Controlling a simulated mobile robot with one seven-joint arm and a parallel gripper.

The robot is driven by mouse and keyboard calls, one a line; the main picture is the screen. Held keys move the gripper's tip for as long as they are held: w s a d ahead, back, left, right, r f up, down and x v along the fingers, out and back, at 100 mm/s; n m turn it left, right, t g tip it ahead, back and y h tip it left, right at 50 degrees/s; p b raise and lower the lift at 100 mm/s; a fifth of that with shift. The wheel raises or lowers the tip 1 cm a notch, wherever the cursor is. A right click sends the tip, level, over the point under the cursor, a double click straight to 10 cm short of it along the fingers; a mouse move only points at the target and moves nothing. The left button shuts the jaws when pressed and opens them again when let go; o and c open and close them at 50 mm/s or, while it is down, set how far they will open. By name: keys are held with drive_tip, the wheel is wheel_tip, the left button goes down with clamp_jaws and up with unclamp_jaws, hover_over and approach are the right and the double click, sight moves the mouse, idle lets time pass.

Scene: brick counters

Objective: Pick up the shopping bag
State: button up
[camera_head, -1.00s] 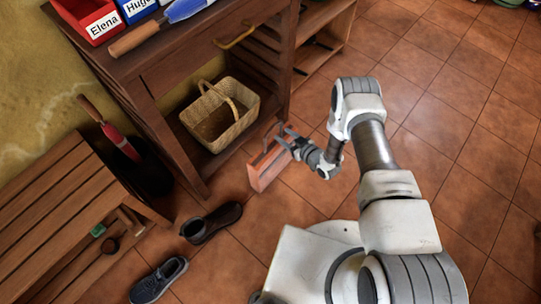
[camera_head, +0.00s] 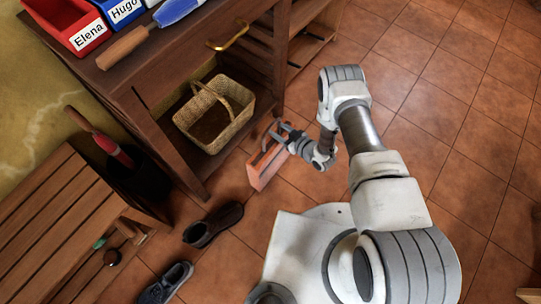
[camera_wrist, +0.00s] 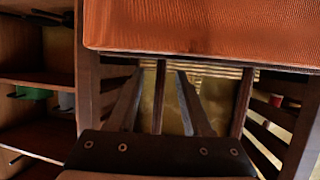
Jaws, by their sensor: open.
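The shopping bag (camera_head: 266,168) is an orange-red upright shape on the tiled floor, just right of the workbench, in the head view. My gripper (camera_head: 284,131) is at the bag's top right end, by its handle, with the fingers spread. I cannot tell whether the handle lies between them. In the wrist view my two dark fingers (camera_wrist: 158,100) are apart, with no thing clearly held between them. An orange, finely ribbed surface fills the top of that view; I cannot tell whether it is the bag.
The dark workbench (camera_head: 160,140) stands close left of the bag, with a wicker basket (camera_head: 214,112) on its lower shelf. A bench (camera_head: 55,225) and shoes (camera_head: 213,224) are at the lower left. Open tiled floor (camera_head: 440,75) lies at right.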

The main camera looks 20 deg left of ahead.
drive_tip(key=shift+c, duration=0.3)
clamp_jaws()
idle(1.1)
